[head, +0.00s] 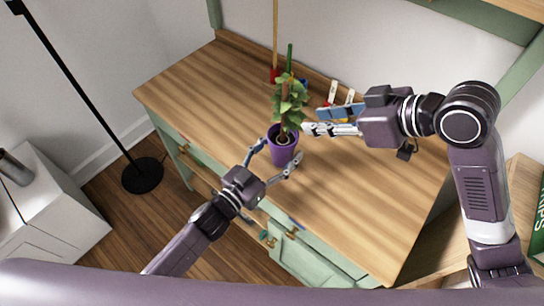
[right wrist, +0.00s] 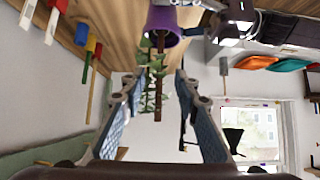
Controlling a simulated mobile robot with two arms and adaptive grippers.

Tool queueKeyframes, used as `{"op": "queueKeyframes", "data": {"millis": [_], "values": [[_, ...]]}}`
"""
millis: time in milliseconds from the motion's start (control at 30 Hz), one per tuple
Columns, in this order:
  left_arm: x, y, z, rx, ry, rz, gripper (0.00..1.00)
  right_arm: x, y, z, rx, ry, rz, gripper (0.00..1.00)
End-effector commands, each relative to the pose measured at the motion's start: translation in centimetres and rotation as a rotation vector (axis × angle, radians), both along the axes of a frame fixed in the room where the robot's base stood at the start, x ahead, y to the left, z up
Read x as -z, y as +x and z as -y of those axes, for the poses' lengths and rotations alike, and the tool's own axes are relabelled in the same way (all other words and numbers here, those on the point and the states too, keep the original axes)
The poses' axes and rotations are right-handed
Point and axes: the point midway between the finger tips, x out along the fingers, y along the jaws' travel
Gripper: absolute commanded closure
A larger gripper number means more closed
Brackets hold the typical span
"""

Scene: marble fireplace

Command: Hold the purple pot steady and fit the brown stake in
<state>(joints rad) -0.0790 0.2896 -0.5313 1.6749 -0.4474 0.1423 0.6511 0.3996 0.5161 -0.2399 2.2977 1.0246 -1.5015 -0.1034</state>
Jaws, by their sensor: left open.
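The purple pot (head: 283,152) stands upright on the wooden desktop near its front edge, with a leafy green plant (head: 292,103) in it. My left gripper (head: 280,150) is open, with one finger on each side of the pot; contact is unclear. The brown stake (right wrist: 158,88) shows in the right wrist view, running from the pot's mouth among the leaves; its lower end is hidden. In the head view leaves partly cover it. My right gripper (head: 308,124) is open at the plant's right. In the right wrist view the stake and leaves appear between its parted fingers.
The wooden desktop (head: 345,190) is clear at right front and left. Behind the plant are a tall thin stick with a red base (head: 274,75), a green stick (head: 290,57) and white-handled items (head: 333,90). A black floor lamp (head: 143,175) stands left of the desk.

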Motion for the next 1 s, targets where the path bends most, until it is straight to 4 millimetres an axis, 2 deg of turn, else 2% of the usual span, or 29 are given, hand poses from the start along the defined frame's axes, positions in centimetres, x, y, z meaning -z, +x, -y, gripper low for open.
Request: {"op": "queueKeyframes", "data": {"millis": [367, 867, 1000], "values": [[0.01, 0.59, 0.43, 0.000, 0.001, -0.001, 0.38, 0.00, 0.00, 0.00, 0.000, 0.000, 0.000, 0.71], [0.03, 0.57, 0.39, 0.000, 0.001, -0.001, 0.92, 0.00, 0.00, 0.00, 0.000, 0.000, 0.000, 0.71], [0.04, 0.57, 0.39, 0.000, 0.001, -0.001, 0.92, 0.23, 0.02, -0.10, 0.007, 0.008, 0.002, 0.70]]}}
